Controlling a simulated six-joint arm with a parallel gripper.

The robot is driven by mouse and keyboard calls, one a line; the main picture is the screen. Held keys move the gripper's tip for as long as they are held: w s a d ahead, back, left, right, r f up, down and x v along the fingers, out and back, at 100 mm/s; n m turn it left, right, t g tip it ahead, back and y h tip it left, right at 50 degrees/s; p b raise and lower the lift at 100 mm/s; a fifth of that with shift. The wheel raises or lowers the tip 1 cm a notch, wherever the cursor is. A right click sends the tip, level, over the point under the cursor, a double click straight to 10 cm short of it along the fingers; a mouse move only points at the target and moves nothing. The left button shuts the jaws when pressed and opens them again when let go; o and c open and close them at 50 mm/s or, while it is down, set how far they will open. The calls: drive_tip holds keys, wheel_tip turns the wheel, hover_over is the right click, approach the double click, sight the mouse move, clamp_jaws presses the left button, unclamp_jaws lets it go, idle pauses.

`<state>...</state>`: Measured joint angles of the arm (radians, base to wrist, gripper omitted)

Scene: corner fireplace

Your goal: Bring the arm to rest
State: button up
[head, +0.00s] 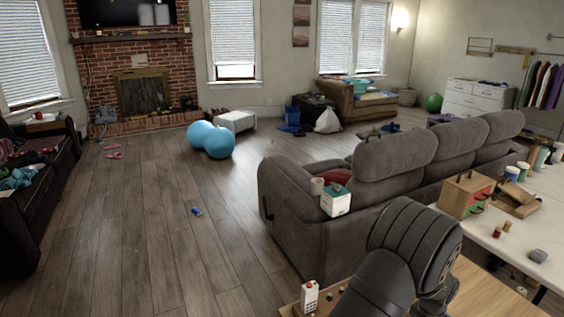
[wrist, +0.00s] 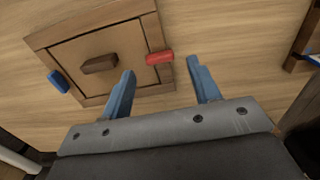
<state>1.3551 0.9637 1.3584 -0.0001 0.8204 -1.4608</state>
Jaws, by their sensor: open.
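My gripper (wrist: 160,68) shows in the wrist view with its two blue fingers spread apart. Nothing is held between them. Beyond the fingertips is a square wooden panel with a dark frame (wrist: 70,38) and a brown knob (wrist: 99,64), on a light wood surface (wrist: 240,40). A small red piece (wrist: 159,58) lies at the panel's right edge, in line with the gap between the fingers. A blue piece (wrist: 58,81) is at its left edge. In the head view my dark arm is bent at the lower right, and the gripper is out of sight.
A wooden table (head: 485,292) is at the lower right, with a white carton (head: 309,297) by its left edge. A white table (head: 515,240) carries a wooden box (head: 466,195) with colored fronts and small items. A grey sofa (head: 285,210) stands behind my arm.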

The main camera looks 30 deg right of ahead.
drive_tip(key=shift+f, duration=1.6)
